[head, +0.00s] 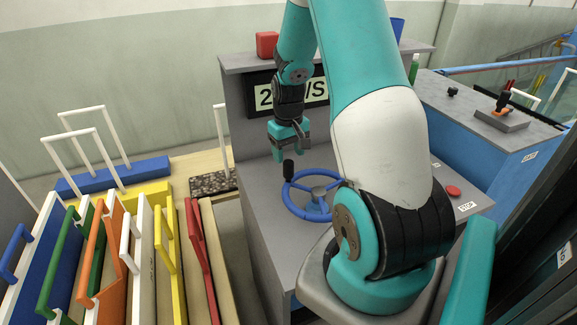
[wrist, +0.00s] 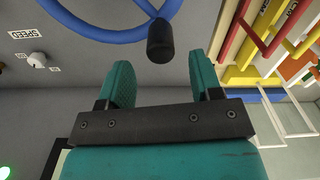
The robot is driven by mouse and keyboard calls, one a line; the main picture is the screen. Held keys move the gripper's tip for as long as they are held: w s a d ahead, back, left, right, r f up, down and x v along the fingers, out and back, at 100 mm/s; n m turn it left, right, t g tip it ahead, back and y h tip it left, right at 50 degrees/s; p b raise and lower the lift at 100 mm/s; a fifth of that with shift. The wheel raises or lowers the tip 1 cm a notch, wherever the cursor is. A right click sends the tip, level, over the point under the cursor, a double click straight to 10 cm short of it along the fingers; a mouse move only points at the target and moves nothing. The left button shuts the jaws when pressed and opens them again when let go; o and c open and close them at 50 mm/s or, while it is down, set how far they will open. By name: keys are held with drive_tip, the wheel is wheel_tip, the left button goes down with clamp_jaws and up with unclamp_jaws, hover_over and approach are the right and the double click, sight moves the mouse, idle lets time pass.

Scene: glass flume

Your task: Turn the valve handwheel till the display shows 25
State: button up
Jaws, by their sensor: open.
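The blue handwheel (head: 296,206) lies on the sloping grey console top, with a grey hub and an upright black knob (head: 288,168) at its left rim. My gripper (head: 290,152) is open and empty, just above and behind the knob. In the wrist view, the knob (wrist: 160,42) sits just past the open fingertips (wrist: 160,66), between their lines and apart from both. The blue rim also shows there (wrist: 118,33). The display (head: 263,97) is on the upright panel behind. Its visible characters are a leading 2 and an ending "/S"; my arm hides the middle.
A red button (head: 453,191) with a STOP label is on the console's right. A white knob (wrist: 37,60) labelled SPEED shows in the wrist view. A red block (head: 266,44) stands on the panel top. Several coloured handled boards (head: 114,262) stand at left.

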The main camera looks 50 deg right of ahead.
sight(288, 163)
wheel_tip(288, 163, down, 6)
drive_tip(key=shift+f+p, duration=0.2)
drive_tip(key=shift+p, duration=0.3)
drive_tip(key=shift+c, duration=0.4)
clamp_jaws()
drive_tip(key=shift+a+f+b, duration=0.1)
drive_tip(key=shift+a+b, duration=0.15)
drive_tip(key=shift+b, duration=0.05)
drive_tip(key=shift+a, duration=0.1)
drive_tip(key=shift+o, duration=0.4)
unclamp_jaws()
